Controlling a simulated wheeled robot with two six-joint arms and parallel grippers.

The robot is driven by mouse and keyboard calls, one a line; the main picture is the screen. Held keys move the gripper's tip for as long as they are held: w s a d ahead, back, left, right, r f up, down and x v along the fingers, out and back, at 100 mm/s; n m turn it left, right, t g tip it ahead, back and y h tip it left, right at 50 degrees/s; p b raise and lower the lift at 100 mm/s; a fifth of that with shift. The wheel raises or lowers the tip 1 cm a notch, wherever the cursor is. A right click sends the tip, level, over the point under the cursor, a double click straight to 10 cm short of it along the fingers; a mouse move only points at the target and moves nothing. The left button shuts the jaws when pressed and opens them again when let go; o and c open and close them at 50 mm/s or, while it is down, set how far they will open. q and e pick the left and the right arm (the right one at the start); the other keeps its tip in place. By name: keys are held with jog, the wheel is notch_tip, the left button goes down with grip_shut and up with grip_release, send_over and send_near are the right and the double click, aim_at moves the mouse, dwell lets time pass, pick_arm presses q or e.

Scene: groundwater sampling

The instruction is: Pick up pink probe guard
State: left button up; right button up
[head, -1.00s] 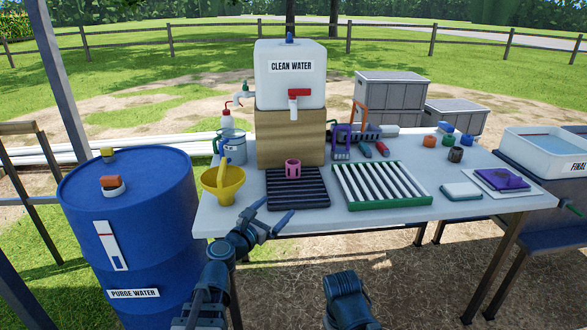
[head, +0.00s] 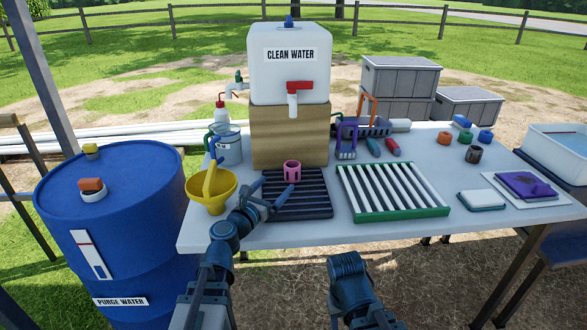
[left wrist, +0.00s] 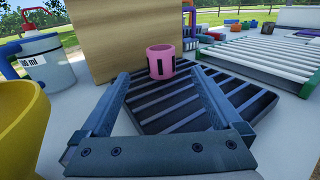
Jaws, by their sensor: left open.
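The pink probe guard (head: 292,172) is a short upright cup with dark slots in its side. It stands at the back of the black slatted rack (head: 300,207) on the table. My left gripper (head: 268,194) is open and empty, low over the front left of the rack, its fingers pointing toward the guard. In the left wrist view the pink guard (left wrist: 160,62) shows centred just beyond the gap between the open fingertips, not touching them. Part of my right arm shows at the bottom of the head view; its gripper fingers do not.
A yellow funnel (head: 207,194) stands close left of my left arm. The cardboard-coloured stand (head: 290,137) under the clean water tank (head: 289,66) is right behind the guard. A green-framed white rack (head: 392,192) lies to the right. The table front is mostly clear.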

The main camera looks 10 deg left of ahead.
aim_at(288, 171)
pick_arm(q)
jog(key=shift+w, duration=0.1)
jog(key=x, duration=0.8)
jog(key=shift+w+d, duration=0.1)
jog(key=shift+w, duration=0.25)
jog(key=shift+w+d+r, duration=0.1)
jog(key=shift+w+d, duration=0.05)
jog(key=shift+w, duration=0.2)
jog(key=x, duration=0.4)
jog(key=shift+w+d+r+p, duration=0.2)
jog(key=shift+p, duration=0.15)
jog(key=shift+s, duration=0.1)
jog(key=shift+c, duration=0.2)
jog(key=c, duration=1.5)
